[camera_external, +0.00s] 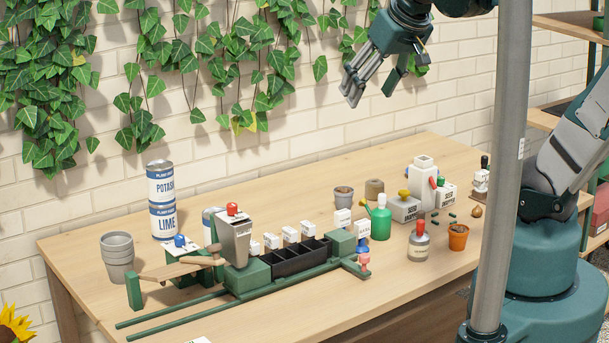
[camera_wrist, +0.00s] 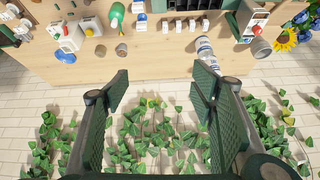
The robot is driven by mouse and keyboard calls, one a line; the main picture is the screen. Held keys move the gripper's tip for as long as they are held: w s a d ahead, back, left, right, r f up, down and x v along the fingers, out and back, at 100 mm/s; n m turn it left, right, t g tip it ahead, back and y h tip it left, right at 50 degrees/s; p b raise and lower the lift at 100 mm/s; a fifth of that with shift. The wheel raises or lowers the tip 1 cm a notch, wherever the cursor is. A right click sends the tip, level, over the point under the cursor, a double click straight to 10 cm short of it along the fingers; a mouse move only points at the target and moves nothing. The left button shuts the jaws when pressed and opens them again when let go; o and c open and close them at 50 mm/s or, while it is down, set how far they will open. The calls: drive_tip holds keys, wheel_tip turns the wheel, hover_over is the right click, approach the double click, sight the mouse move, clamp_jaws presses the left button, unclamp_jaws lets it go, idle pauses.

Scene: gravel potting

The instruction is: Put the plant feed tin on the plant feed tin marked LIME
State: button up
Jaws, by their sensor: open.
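A white and blue tin marked POTASH (camera_external: 161,183) stands upright on top of the tin marked LIME (camera_external: 163,222) at the back left of the bench. The stack also shows in the wrist view (camera_wrist: 205,47), seen from above. Another pale tin (camera_external: 209,222) stands to the right of the stack, partly hidden behind the grey hopper. My gripper (camera_external: 371,89) is open and empty, high above the back of the bench and well to the right of the stack. Its spread fingers also show in the wrist view (camera_wrist: 160,88), with nothing between them.
The grey hopper (camera_external: 234,240) stands on a green rail fixture with a black tray (camera_external: 297,259). Grey stacked pots (camera_external: 118,257) stand at the left. Bottles, including a green one (camera_external: 381,220), a terracotta pot (camera_external: 458,237) and seed boxes fill the right. Ivy hangs on the wall behind.

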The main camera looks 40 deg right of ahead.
drive_tip(key=s+d+f+n, duration=0.1)
drive_tip(key=s+f, duration=0.2)
drive_tip(key=s, duration=0.3)
drive_tip(key=shift+d+t, duration=0.25)
drive_tip(key=shift+t, duration=0.15)
drive_tip(key=shift+s+f, duration=0.1)
